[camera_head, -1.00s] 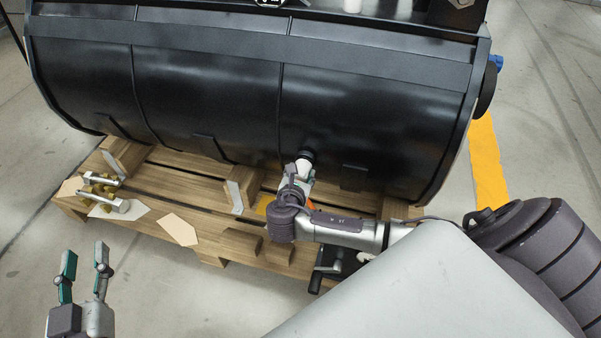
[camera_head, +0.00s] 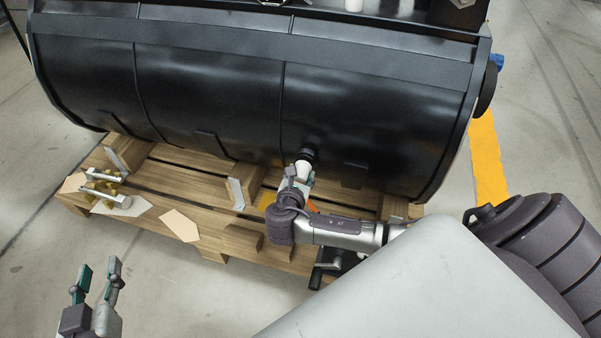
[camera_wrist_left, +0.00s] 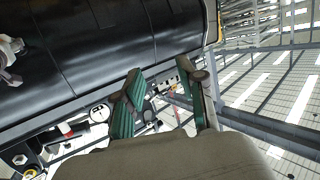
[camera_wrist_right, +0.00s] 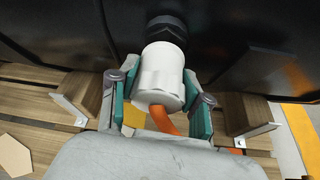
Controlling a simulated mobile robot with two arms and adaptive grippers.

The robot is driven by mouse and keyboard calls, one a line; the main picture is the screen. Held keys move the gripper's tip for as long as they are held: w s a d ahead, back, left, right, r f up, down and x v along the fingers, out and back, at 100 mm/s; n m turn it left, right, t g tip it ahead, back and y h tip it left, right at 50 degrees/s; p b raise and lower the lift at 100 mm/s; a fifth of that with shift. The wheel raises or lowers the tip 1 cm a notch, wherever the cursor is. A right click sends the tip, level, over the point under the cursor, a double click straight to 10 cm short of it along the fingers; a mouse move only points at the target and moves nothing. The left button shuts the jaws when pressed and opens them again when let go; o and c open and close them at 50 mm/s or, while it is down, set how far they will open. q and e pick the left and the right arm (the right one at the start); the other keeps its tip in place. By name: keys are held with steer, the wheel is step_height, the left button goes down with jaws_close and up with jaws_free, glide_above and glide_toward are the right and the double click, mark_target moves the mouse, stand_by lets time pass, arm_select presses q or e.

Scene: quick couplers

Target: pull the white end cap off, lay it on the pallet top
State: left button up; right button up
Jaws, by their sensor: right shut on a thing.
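The white end cap (camera_wrist_right: 160,72) sits between the fingers of my right gripper (camera_wrist_right: 159,88), which is shut on it. Behind it, a black threaded fitting (camera_wrist_right: 167,28) projects from the large black drum (camera_head: 210,105). I cannot tell whether the cap still touches the fitting. In the head view the cap (camera_head: 303,168) shows just below the fitting, above the wooden pallet (camera_head: 185,163). An orange strap (camera_wrist_right: 163,119) hangs under the cap. My left gripper (camera_head: 98,272) is open and empty, to the left in front of the pallet; it also shows in the left wrist view (camera_wrist_left: 160,80).
Brass and silver couplers (camera_head: 103,188) lie at the pallet's left end. Tan cards (camera_head: 180,225) lie near its front edge. Wooden blocks with metal brackets (camera_head: 236,190) stand on the pallet. Bare boards show between them.

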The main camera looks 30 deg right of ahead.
steer(key=shift+s+a+p, duration=0.45)
steer(key=shift+a, duration=0.05)
steer(key=shift+s+a+p, duration=0.2)
steer(key=shift+a+p, duration=0.05)
steer(key=shift+p, duration=0.05)
arm_select(q)
steer(key=s+a+f+g+y, duration=0.1)
steer(key=s+a+f+g, duration=0.1)
steer(key=s+f+g, duration=0.3)
steer(key=shift+a+f, duration=0.15)
steer(key=shift+f, duration=0.8)
arm_select(e)
steer(key=shift+s+a, duration=0.2)
steer(key=shift+a, duration=0.05)
arm_select(q)
steer(key=shift+s, duration=0.1)
steer(key=s+a+f+g+y+p, duration=0.2)
steer(key=s+g, duration=0.4)
steer(key=s, duration=0.4)
steer(key=shift+a+f+n+p, duration=0.3)
steer(key=shift+a+f+p, duration=0.3)
steer(key=shift+f, duration=0.25)
arm_select(e)
steer(key=shift+s+a, duration=1.35)
steer(key=shift+a, duration=0.2)
